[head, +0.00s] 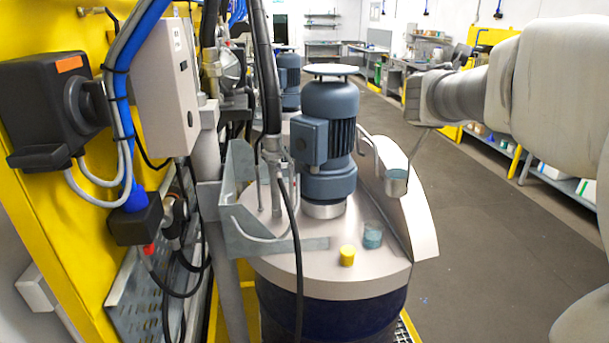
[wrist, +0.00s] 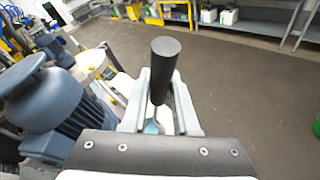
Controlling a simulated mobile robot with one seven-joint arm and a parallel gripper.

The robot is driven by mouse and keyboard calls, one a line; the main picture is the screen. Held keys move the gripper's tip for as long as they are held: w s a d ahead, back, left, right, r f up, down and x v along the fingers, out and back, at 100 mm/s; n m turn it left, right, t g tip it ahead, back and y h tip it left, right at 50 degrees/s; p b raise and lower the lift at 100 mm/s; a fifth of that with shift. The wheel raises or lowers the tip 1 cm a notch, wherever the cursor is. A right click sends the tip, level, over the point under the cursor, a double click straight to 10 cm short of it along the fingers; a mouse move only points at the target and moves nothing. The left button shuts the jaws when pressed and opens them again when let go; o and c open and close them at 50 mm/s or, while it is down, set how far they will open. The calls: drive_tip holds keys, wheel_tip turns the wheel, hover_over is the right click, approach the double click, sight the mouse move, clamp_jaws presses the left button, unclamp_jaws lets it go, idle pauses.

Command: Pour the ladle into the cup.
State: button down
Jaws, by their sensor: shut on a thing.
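The ladle hangs from my gripper (head: 416,98); its small bowl (head: 396,182) shows bluish liquid and looks roughly level. A thin rod runs from the bowl up to the gripper. In the wrist view the ladle's black handle (wrist: 165,62) stands between the two pale fingers of my gripper (wrist: 160,102), which are shut on it. A bit of blue shows below, between the fingers. The clear cup (head: 373,235) with bluish contents stands upright on the drum lid. In the head view the bowl is above and right of the cup, apart from it.
A yellow cap (head: 347,255) sits left of the cup on the drum lid (head: 285,268). A blue-grey motor (head: 328,130) rises behind them. A curved metal flap (head: 418,215) stands at the lid's right edge. Open floor (head: 490,235) lies to the right.

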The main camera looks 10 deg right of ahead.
drive_tip(key=shift+d+f+m+g+y, duration=0.15)
drive_tip(key=shift+d+f+m+y, duration=0.1)
drive_tip(key=shift+d, duration=0.4)
drive_tip(key=shift+d+f+m+g+y, duration=0.15)
drive_tip(key=shift+d+m+y, duration=0.1)
drive_tip(key=shift+d, duration=0.4)
